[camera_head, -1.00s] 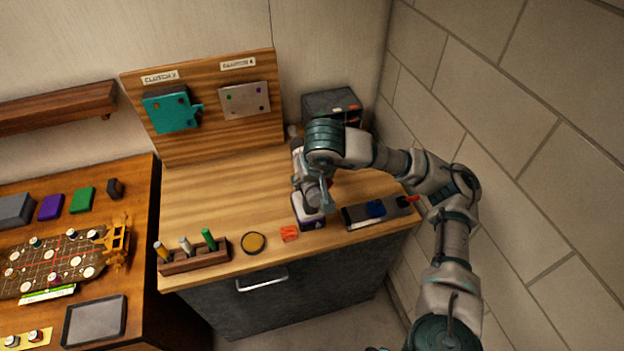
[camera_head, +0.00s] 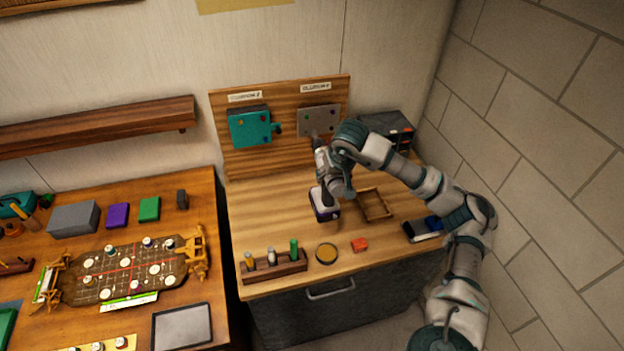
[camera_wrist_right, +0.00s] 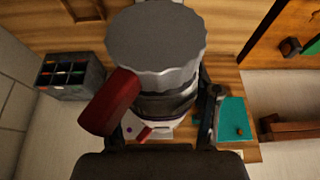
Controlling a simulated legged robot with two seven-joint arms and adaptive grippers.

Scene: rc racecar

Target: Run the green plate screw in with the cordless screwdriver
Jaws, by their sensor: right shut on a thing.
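The tool's front overlaps the plate's lower edge, and I cannot tell whether the bit touches a screw. The green plate screw (camera_head: 307,117) shows small on the plate's left side. In the right wrist view the screwdriver's grey ribbed end (camera_wrist_right: 155,42) and dark red part (camera_wrist_right: 110,103) hide most of the plate (camera_wrist_right: 158,132). My left gripper is not in view.
A teal block (camera_head: 250,128) is mounted left of the plate. A dark bin (camera_head: 388,128) stands at the back right, near my arm.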

